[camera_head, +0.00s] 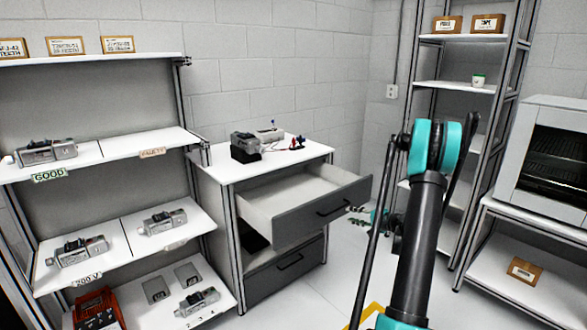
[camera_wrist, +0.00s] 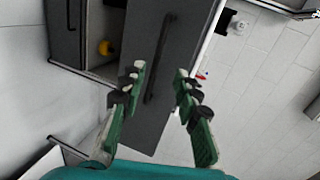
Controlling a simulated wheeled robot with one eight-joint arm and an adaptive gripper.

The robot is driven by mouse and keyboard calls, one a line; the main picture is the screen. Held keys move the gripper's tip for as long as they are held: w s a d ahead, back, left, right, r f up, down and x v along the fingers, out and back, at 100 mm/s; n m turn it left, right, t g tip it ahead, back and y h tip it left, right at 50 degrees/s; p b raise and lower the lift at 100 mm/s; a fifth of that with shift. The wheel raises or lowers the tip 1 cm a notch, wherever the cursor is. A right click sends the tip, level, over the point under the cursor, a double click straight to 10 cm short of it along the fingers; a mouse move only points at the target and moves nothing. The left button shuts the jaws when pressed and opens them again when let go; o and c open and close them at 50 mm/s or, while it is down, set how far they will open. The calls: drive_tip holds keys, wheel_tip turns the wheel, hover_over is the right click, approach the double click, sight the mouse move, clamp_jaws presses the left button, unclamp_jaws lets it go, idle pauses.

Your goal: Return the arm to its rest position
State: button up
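My arm (camera_head: 425,235) rises in the right half of the head view, with a teal joint at its top. My gripper (camera_wrist: 160,76) shows in the wrist view with its two green fingers spread apart and nothing held between them. Beyond the fingers is a grey drawer front with a dark bar handle (camera_wrist: 160,60); the fingers look apart from it, though the depth is hard to judge. In the head view the gripper is small, low beside the open upper drawer (camera_head: 318,211), and partly hidden by my arm.
The upper drawer sticks out of the workbench (camera_head: 230,172); the lower drawer (camera_head: 287,277) is partly open. Shelves with servo units (camera_head: 77,250) stand left. A rack (camera_head: 455,87) and an oven (camera_head: 553,150) stand right. White floor (camera_head: 335,265) is clear before the drawers.

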drive_tip(key=s+a+r+n+g+h, duration=0.2)
drive_tip(key=s+a+n+g, duration=0.1)
drive_tip(key=s+a, duration=0.5)
drive_tip(key=s+a+r+n+g+h, duration=0.1)
drive_tip(key=s+a+r+n+g, duration=0.1)
drive_tip(key=s+a, duration=0.6)
drive_tip(key=s+d+f+n+g+h, duration=0.1)
drive_tip(key=s+d+n+h, duration=0.1)
drive_tip(key=s, duration=1)
drive_tip(key=s+d+f+n+g+h, duration=0.1)
drive_tip(key=s+f+n+h, duration=0.1)
drive_tip(key=s, duration=1)
drive_tip(key=shift+s+d+n+g+h, duration=0.3)
drive_tip(key=shift+n+h, duration=0.2)
drive_tip(key=shift+h, duration=0.5)
